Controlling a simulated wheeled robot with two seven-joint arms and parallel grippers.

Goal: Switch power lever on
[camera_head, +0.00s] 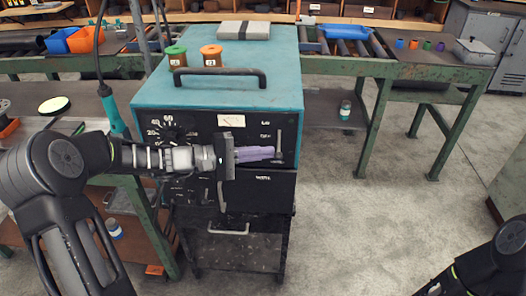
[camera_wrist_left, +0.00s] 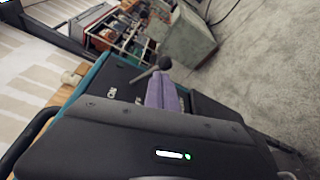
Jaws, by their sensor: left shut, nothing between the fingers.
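The teal-topped power box (camera_head: 215,95) stands on a dark cart, its black front panel facing me. The power lever (camera_head: 279,143) is near the panel's right edge, beside the ON and OFF lettering. In the left wrist view the lever (camera_wrist_left: 164,63) shows as a dark round knob on a thin rod that sticks out from the panel. My left gripper (camera_head: 272,153) is shut and empty, its purple fingers reaching across the panel front to the lever. In the left wrist view the fingertips (camera_wrist_left: 162,78) are right by the knob; contact cannot be told.
Two spools, green (camera_head: 176,56) and orange (camera_head: 211,55), and a black handle (camera_head: 220,73) are on the box top. A green workbench (camera_head: 430,70) stands behind at the right. My right arm shows at the lower right.

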